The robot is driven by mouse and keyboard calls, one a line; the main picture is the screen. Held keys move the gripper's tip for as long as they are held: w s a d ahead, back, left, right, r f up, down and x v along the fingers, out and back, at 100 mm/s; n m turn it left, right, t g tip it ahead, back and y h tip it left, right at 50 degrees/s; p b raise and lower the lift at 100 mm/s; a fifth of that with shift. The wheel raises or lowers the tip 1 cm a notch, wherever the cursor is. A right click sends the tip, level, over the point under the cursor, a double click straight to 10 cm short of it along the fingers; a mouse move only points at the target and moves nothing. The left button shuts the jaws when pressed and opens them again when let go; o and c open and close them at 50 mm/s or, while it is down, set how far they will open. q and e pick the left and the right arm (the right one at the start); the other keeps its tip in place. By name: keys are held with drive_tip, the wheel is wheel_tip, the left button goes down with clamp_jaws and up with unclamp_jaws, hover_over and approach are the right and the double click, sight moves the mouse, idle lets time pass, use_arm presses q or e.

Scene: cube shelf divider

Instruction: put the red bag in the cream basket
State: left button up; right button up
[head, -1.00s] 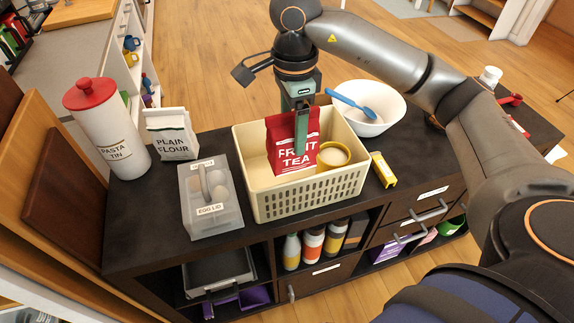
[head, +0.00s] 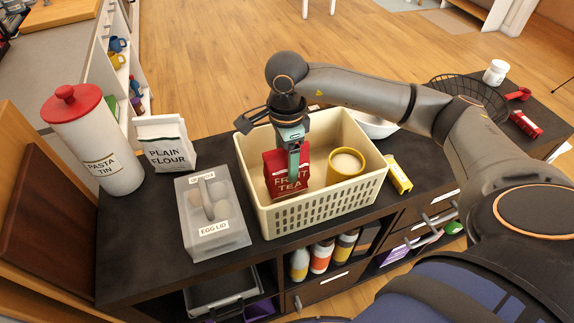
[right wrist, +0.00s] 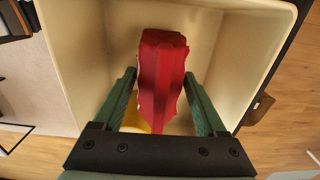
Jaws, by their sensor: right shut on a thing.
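The red bag (head: 272,170), labelled FRUIT TEA, is upright inside the cream basket (head: 315,209), in its left part. My right gripper (head: 293,168) comes down from above and is shut on the red bag. In the right wrist view the bag (right wrist: 162,75) sits between the two green fingers (right wrist: 158,90), with the cream basket walls (right wrist: 85,50) around it. Whether the bag's bottom touches the basket floor is hidden. My left gripper is not in view.
A yellow mug (head: 346,163) stands in the basket, right of the bag. An egg box (head: 212,215), flour bag (head: 165,143) and pasta tin (head: 95,145) stand to the left. A yellow packet (head: 398,175) lies right of the basket, and a white bowl (head: 372,124) is partly hidden behind it.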

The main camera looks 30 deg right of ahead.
sight(286, 169)
drive_tip(key=shift+f, duration=1.3)
drive_tip(key=shift+f, duration=0.2)
drive_tip(key=o, duration=1.4)
wheel_tip(286, 169, up, 12)
drive_tip(key=shift+r, duration=0.25)
